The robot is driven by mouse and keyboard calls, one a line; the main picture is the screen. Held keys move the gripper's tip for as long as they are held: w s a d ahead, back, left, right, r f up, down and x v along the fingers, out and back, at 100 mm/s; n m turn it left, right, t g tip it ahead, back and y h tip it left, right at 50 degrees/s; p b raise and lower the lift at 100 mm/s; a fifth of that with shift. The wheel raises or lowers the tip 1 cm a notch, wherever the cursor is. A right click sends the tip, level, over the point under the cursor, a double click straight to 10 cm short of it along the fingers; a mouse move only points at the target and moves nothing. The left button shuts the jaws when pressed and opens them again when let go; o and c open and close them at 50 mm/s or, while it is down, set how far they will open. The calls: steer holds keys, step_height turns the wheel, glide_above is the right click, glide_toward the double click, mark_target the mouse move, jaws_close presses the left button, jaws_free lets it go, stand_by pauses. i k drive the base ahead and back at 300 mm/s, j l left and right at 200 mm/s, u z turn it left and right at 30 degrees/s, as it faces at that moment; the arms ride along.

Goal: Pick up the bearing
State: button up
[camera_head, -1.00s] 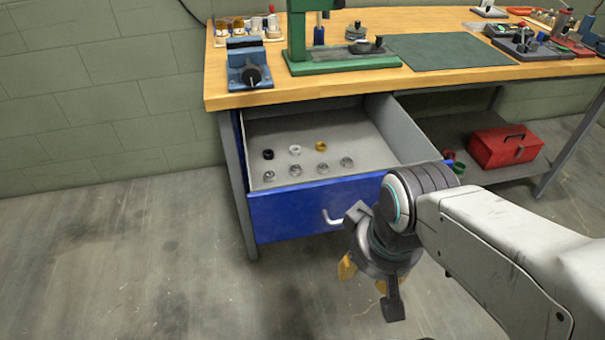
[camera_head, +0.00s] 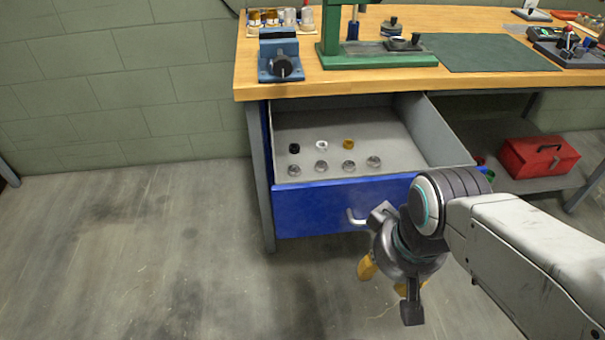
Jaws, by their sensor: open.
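Several small ring-shaped parts lie in the open blue drawer (camera_head: 350,203) under the workbench. The front row holds several silver metal rings that look like bearings, one of them a bearing (camera_head: 321,167). Behind them are a black ring (camera_head: 294,148), a white ring (camera_head: 321,146) and a yellow-brown ring (camera_head: 348,144). My gripper (camera_head: 388,290) is in front of the drawer, to its lower right, pointing down above the floor. It is open and apart from the rings. Its fingers are partly hidden by its own body.
On the wooden workbench (camera_head: 480,85) stand a blue vise (camera_head: 280,58), a green press (camera_head: 372,57) and a green mat (camera_head: 485,53). A red toolbox (camera_head: 538,158) sits on the lower shelf at right. The floor left of the drawer is clear.

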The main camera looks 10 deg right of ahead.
mark_target(320, 165)
steer(key=i+l+u, duration=0.1)
steer(key=l+u, duration=0.3)
steer(key=l, duration=0.15)
steer(key=l+u, duration=0.35)
steer(key=l, duration=0.25)
steer(key=l+u, duration=0.4)
steer(key=l, duration=0.2)
steer(key=k+l+u, duration=0.15)
steer(key=l+u, duration=0.2)
steer(key=l, duration=0.2)
